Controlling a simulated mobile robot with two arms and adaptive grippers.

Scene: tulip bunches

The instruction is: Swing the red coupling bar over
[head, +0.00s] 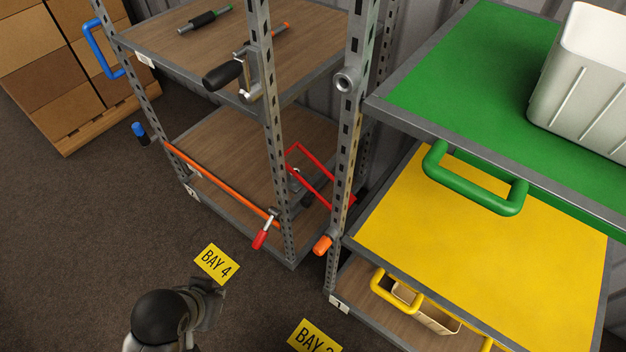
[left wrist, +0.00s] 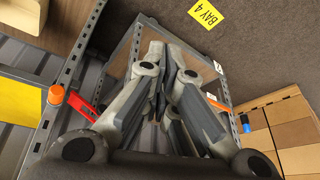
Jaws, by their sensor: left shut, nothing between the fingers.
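The red coupling bar (head: 317,188) is a thin U-shaped loop in the head view. It spans the gap between the middle rack's front post and the post of the rack on the right, at about lower-shelf height. Part of it is hidden behind the posts. In the left wrist view a short length of red (left wrist: 84,108) shows left of my fingers, the rest hidden. My left gripper (head: 209,302) is low over the floor near the BAY 4 label, in front of and left of the bar, apart from it. Its fingers are closed and empty in the left wrist view (left wrist: 168,60). My right gripper is not in view.
An orange bar (head: 220,183) crosses the middle rack's front, with a red-handled lever (head: 260,238) at its right end. An orange knob (head: 322,245) sticks out of the right post. A green handle (head: 475,190) and a black-gripped crank (head: 225,75) also protrude.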

